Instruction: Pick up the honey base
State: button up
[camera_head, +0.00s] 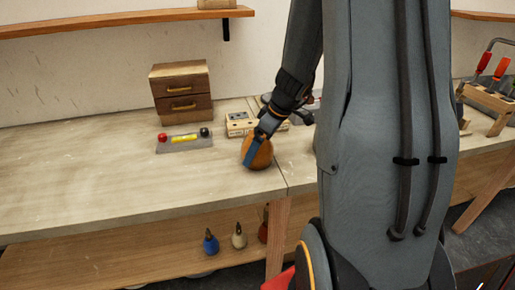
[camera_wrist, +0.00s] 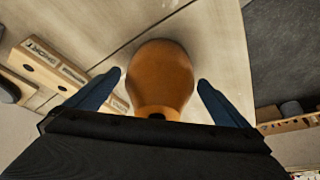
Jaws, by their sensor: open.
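The honey base (camera_head: 259,153) is a rounded, honey-brown wooden piece standing on the workbench near a seam in the top. In the wrist view the honey base (camera_wrist: 160,75) lies between the two blue fingers, with its narrower end and a dark hole toward the palm. My gripper (camera_wrist: 160,88) is open around it, with a visible gap on each side. In the head view my gripper (camera_head: 256,148) comes down onto the base from above, and a blue finger covers part of it.
A grey tray (camera_head: 184,146) with a red ball, a yellow piece and a dark ball lies to the left. Behind it stands a small drawer cabinet (camera_head: 181,92). Wooden blocks (camera_head: 239,124) lie just behind the base. The bench's front left (camera_head: 90,190) is clear.

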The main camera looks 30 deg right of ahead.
jog(key=shift+x, duration=0.9)
jog(key=shift+r, duration=0.15)
jog(key=c, duration=2.1)
